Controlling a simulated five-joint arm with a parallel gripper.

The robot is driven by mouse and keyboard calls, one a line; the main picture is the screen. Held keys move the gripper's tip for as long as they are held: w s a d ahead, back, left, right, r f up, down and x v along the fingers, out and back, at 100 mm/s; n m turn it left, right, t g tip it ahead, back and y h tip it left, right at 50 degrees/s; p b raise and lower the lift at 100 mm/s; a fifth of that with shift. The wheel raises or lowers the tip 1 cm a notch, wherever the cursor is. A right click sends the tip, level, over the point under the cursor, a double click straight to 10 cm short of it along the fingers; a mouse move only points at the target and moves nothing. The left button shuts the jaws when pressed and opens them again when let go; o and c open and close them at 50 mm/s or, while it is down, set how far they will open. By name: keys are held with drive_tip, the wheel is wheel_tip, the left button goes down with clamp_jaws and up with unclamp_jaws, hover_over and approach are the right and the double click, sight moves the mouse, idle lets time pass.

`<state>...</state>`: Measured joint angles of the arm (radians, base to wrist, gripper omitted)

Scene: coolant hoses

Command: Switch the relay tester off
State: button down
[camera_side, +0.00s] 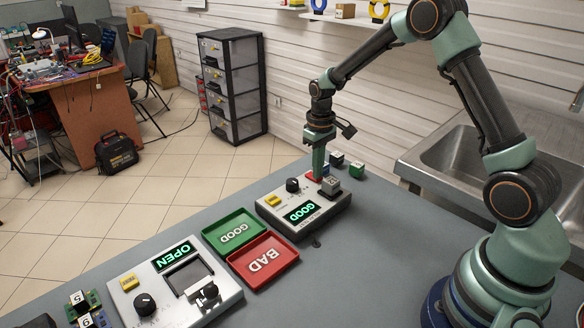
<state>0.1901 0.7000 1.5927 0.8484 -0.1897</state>
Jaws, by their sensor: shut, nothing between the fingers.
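My gripper (318,176) is shut and empty, pointing down over the red part. The fingertips partly hide the red part; I cannot tell whether they touch it.
A second tester (222,290) reading OPEN stands at the front left, with a knob and a lever. A green GOOD tray (233,217) and a red BAD tray (283,243) lie between. Small cubes (357,168) sit behind the relay tester.

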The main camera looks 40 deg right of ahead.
drive_tip(key=shift+r, duration=3.4)
drive_tip(key=s+a+r+t, duration=0.1)
drive_tip(key=s+a+r, duration=0.15)
drive_tip(key=r, duration=0.25)
drive_tip(key=s+a+r+t, duration=0.2)
drive_tip(key=s+r, duration=0.2)
drive_tip(key=r, duration=0.2)
drive_tip(key=s+a+r+t, duration=0.2)
drive_tip(key=s+a, duration=0.2)
drive_tip(key=s, duration=0.7)
drive_tip(key=shift+a+t, duration=0.15)
drive_tip(key=shift+t, duration=0.15)
